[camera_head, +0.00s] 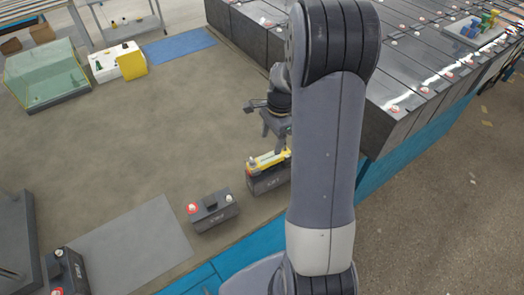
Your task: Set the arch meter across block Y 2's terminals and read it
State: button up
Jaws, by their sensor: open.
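A yellow piece (266,161), which looks like the arch meter, lies along the top of a dark block (266,184) just left of my arm. My arm hides the right end of both. My gripper (275,139) hangs open just above the yellow piece. I cannot tell whether its fingers touch it. A third dark block (71,272) is at the lower left. The labels are too small to read, so I cannot tell which is Y 2.
Long rows of dark battery blocks (400,120) fill the upper right. A glass-sided box (45,75), a white and yellow box (118,62) and a blue mat (180,45) lie at upper left. A grey mat (130,245) is at lower left. The middle floor is clear.

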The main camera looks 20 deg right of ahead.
aim_at(269, 157)
jog(key=f, duration=0.4)
jog(key=shift+s+a+f, duration=0.15)
jog(key=shift+a+f, duration=0.2)
jog(key=shift+a, duration=0.05)
jog(key=f, duration=0.1)
jog(key=f+p, duration=0.1)
jog(key=f, duration=0.1)
jog(key=f+p, duration=0.1)
jog(key=shift+s+a+f, duration=0.15)
jog(key=shift+s+a, duration=0.05)
jog(key=shift+s, duration=0.1)
jog(key=shift+a+f, duration=0.1)
jog(key=shift+f, duration=0.45)
jog(key=shift+f+b, duration=0.25)
jog(key=shift+b, duration=0.05)
jog(key=shift+c, duration=0.2)
